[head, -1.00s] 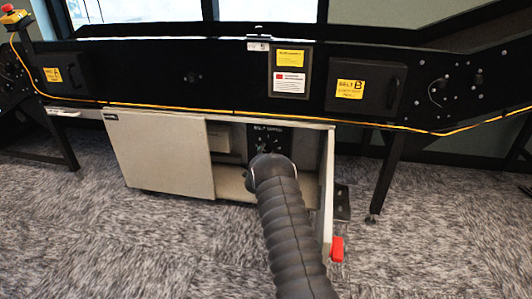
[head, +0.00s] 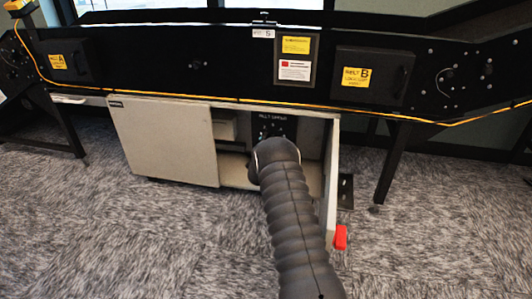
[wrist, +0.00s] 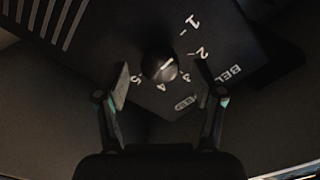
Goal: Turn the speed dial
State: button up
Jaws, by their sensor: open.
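The speed dial is a round black knob (wrist: 159,66) with a light pointer line, on a black panel (wrist: 215,50) marked with white numbers 1 to 5 and partly readable "BELT SPEED" lettering. In the wrist view the pointer line aims up and right, roughly toward the 2. My gripper (wrist: 161,84) is open, its two fingers standing on either side of the knob, apart from it in the picture. In the head view the panel (head: 274,127) shows inside the cabinet, and my arm hides the knob and my gripper.
The panel sits in a low beige cabinet (head: 165,142) with its left front closed and right side open. A red block (head: 340,237) is at the cabinet's right edge. The black conveyor (head: 220,65) with an orange cable runs above.

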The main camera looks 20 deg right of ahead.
jog(key=v, duration=0.9)
jog(key=shift+s+a, duration=0.25)
jog(key=shift+s, duration=0.05)
